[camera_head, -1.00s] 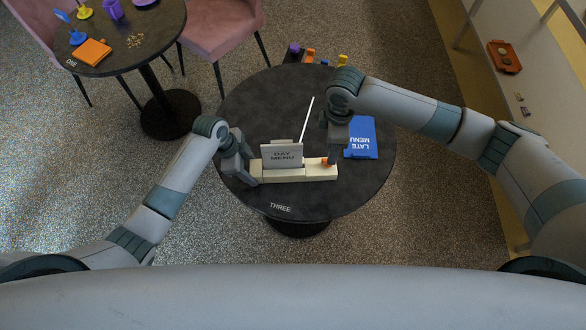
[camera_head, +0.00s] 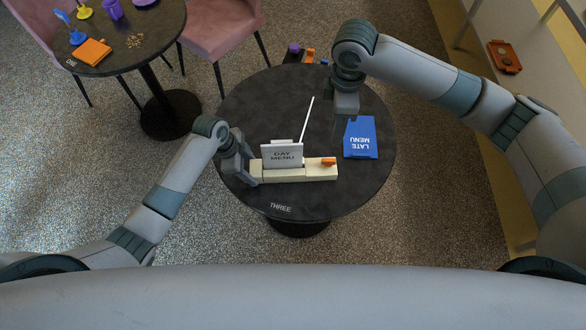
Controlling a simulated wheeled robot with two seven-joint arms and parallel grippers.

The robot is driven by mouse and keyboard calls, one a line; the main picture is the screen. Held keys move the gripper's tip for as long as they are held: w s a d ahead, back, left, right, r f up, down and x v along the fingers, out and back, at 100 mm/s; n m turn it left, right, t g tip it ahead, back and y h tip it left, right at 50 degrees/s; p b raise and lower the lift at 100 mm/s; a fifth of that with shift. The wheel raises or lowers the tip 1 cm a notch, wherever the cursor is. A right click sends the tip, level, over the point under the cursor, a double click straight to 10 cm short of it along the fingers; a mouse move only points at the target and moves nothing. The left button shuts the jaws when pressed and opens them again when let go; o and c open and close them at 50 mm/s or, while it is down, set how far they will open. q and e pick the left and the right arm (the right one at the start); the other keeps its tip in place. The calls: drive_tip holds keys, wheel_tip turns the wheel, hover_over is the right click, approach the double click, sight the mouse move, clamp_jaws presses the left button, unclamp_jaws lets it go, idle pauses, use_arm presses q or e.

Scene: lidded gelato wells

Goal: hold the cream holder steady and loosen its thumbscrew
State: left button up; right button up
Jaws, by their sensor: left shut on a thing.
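The cream holder (camera_head: 285,175) is a long block lying on the round dark table. A white card reading "DAY MENU" (camera_head: 281,156) stands upright in it. An orange thumbscrew (camera_head: 328,161) sits on top of the holder near its right end, uncovered. My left gripper (camera_head: 252,171) is shut on the holder's left end. My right gripper (camera_head: 337,128) hangs over the table beyond the thumbscrew, clear of it. Its thin dark fingers blend into the dark tabletop, so I cannot tell whether they are apart.
A blue "LATE MENU" card (camera_head: 361,138) lies right of the holder. A thin white stick (camera_head: 307,120) is behind it. The table's front area, marked "THREE" (camera_head: 280,207), is clear.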

use_arm(q)
drive_tip(key=o, duration=1.3)
drive_tip(key=shift+c, duration=0.2)
drive_tip(key=shift+r, duration=0.1)
drive_tip(key=v, duration=1.1)
drive_tip(key=shift+r, duration=0.4)
drive_tip(key=shift+a, duration=0.15)
